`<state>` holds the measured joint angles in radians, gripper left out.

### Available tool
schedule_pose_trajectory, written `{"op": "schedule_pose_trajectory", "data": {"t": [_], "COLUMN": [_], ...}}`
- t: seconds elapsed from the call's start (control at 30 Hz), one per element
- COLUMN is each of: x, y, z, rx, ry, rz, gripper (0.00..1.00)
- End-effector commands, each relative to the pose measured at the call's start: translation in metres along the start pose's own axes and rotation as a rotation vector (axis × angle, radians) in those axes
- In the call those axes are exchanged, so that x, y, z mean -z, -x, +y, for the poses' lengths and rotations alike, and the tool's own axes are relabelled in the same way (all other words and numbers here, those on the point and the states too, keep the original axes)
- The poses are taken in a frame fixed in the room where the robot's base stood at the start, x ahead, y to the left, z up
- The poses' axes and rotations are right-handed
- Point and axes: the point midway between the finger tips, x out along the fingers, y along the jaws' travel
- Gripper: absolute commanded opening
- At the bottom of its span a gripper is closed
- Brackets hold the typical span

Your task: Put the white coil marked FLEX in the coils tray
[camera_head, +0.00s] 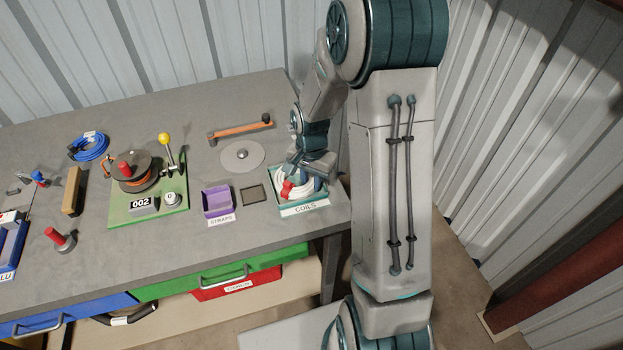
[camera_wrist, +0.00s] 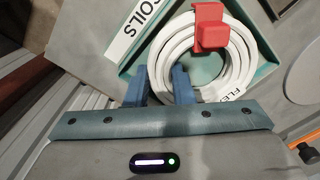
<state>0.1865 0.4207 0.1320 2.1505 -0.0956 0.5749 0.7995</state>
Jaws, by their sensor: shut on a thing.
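The white coil (camera_head: 308,186) is over or in the teal coils tray (camera_head: 284,203) at the table's right end; how far it is down is hard to tell. In the wrist view the coil (camera_wrist: 160,58) bears a red clip and a partly hidden label reading "FLE". My gripper (camera_wrist: 160,85) is shut on the coil's band, one blue finger inside the ring and one outside. In the head view my gripper (camera_head: 312,177) is at the tray, partly hidden by my arm. The tray's COILS label (camera_wrist: 136,30) shows beside the coil.
A purple straps tray (camera_head: 218,200) and a small dark square tray (camera_head: 253,194) stand left of the coils tray. A grey disc (camera_head: 242,156) and an orange-handled tool (camera_head: 240,130) lie behind. A green board (camera_head: 120,214) with a reel and a blue coil (camera_head: 89,147) are further left.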

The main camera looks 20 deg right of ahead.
Motion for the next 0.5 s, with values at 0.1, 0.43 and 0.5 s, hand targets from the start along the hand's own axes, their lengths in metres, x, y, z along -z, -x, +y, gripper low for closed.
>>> {"op": "schedule_pose_trajectory", "data": {"t": [0.1,0.43,0.5], "x": [0.0002,0.0002,0.0001], "y": [0.0007,0.0007,0.0006], "z": [-0.0002,-0.0002,-0.0002], "rx": [0.001,0.001,0.001], "ry": [0.000,0.000,0.000], "rz": [0.001,0.001,0.000], "gripper": [0.01,0.47,0.47]}}
